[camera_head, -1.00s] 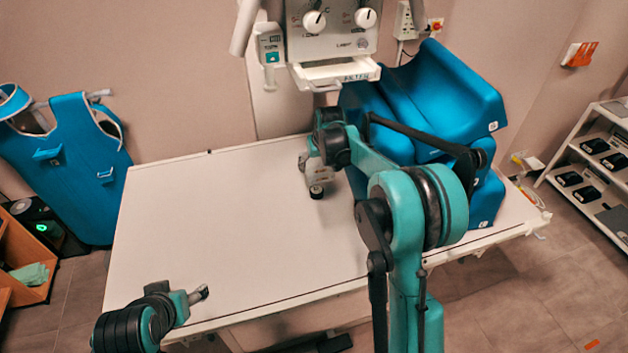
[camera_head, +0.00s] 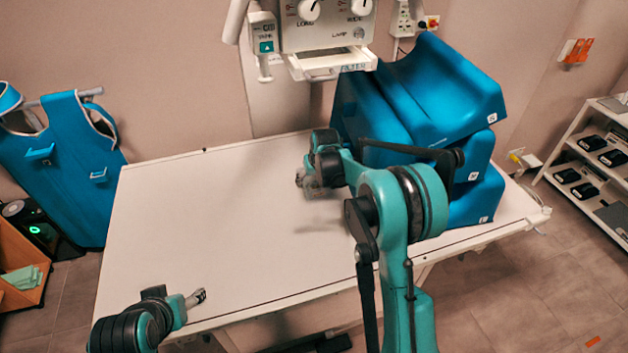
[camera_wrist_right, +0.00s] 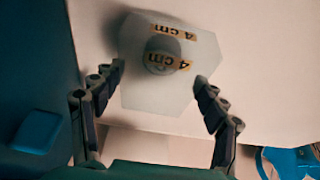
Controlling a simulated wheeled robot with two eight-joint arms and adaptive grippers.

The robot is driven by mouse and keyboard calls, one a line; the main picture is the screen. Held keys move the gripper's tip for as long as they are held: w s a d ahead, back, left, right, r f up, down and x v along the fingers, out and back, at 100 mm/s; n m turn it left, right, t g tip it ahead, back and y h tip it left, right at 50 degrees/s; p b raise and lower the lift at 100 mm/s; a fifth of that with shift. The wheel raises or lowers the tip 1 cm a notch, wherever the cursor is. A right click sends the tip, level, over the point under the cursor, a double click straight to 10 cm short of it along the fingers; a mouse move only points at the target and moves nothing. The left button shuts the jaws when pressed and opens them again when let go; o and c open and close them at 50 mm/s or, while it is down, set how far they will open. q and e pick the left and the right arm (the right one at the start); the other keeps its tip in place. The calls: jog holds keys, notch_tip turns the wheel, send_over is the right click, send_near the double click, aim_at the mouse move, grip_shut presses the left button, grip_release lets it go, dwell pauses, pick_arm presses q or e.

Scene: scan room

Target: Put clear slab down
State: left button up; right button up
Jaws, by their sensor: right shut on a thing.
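The clear slab (camera_wrist_right: 140,92) is a frosted, see-through plate with tan "4 cm" labels and a round grey shape at its middle. In the right wrist view it sits between the two dark fingers of my right gripper (camera_wrist_right: 162,80), which is shut on it. In the head view my right gripper (camera_head: 312,186) is over the white table (camera_head: 215,220), left of the blue pads, and looks blurred. A faint shadow lies on the table below it. The slab is hard to make out there. My left gripper (camera_head: 198,297) is over the table's front left; its jaws are unclear.
Stacked blue pads (camera_head: 440,95) fill the table's right end. The X-ray head (camera_head: 325,25) with its white tray hangs above the back edge. The table's left and middle are bare. A blue apron (camera_head: 60,165) hangs at left; a shelf (camera_head: 590,160) stands at right.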

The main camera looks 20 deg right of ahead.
jog(key=o, duration=1.6)
jog(key=shift+f, duration=0.1)
jog(key=shift+r, duration=0.3)
jog(key=p+v, duration=0.3)
jog(key=v, duration=0.8)
jog(key=s+a+r+t, duration=0.1)
jog(key=s+r, duration=0.3)
jog(key=s, duration=0.4)
jog(key=s+a+r, duration=0.1)
jog(key=s+r, duration=0.3)
jog(key=s, duration=0.4)
jog(key=s+f+t, duration=0.1)
jog(key=s+f, duration=0.1)
jog(key=s, duration=0.6)
jog(key=s+a+f, duration=0.1)
jog(key=s+f, duration=0.1)
jog(key=s, duration=0.6)
jog(key=shift+a+f+t, duration=0.2)
jog(key=shift+a+t, duration=0.05)
jog(key=shift+t, duration=0.15)
